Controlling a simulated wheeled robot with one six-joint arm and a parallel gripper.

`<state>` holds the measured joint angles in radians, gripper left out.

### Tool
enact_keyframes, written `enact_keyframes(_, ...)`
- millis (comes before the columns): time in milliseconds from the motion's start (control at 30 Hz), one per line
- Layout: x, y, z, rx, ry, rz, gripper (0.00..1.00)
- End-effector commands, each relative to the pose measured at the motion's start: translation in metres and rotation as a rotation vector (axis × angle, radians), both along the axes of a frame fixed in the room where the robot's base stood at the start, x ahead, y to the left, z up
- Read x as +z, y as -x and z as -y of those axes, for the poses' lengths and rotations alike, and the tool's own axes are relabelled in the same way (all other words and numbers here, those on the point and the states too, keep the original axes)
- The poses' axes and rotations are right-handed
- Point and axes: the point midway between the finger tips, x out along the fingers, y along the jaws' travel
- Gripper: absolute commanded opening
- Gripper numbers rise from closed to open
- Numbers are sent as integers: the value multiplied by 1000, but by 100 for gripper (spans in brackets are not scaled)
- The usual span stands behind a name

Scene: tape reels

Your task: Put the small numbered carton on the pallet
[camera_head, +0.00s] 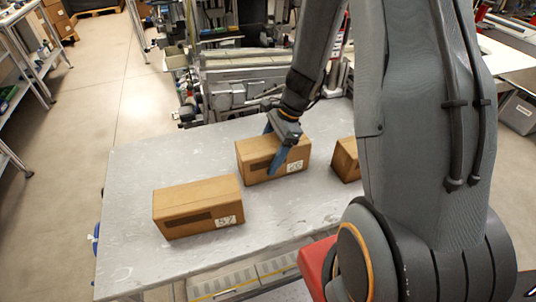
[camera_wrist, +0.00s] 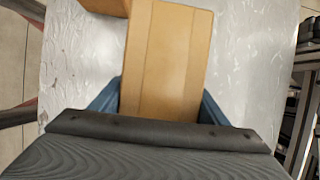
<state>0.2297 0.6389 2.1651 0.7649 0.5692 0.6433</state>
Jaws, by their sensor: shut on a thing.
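Three brown cartons stand on the grey table. The middle carton (camera_head: 254,153) has a white number label at its right end, too small to read surely. My gripper (camera_head: 274,143) reaches down over it from above, with blue fingers on its near and far sides. In the wrist view my gripper (camera_wrist: 160,100) is shut on this carton (camera_wrist: 168,55), with a finger at each side. The carton seems to be at table level; I cannot tell whether it touches the table. The pallet may be the wooden one (camera_head: 97,11) on the floor at the far top left.
A larger-looking carton (camera_head: 197,204) labelled 57 stands at the table's (camera_head: 128,250) front left. Another carton (camera_head: 345,158) stands to the right, partly hidden by my arm. Machinery (camera_head: 250,85) lines the table's back edge. Shelving (camera_head: 22,60) stands left, beyond open floor.

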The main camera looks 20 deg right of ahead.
Motion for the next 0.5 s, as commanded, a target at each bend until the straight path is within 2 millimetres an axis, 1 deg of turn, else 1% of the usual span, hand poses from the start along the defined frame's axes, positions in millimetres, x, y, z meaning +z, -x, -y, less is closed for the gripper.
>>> enact_keyframes(367,-3,-1,0,0,0,1,30)
enact_keyframes(400,-4,0,0,0,0,1,70)
enact_keyframes(467,-3,0,0,0,0,1,80)
enact_keyframes(500,-3,0,0,0,0,1,87)
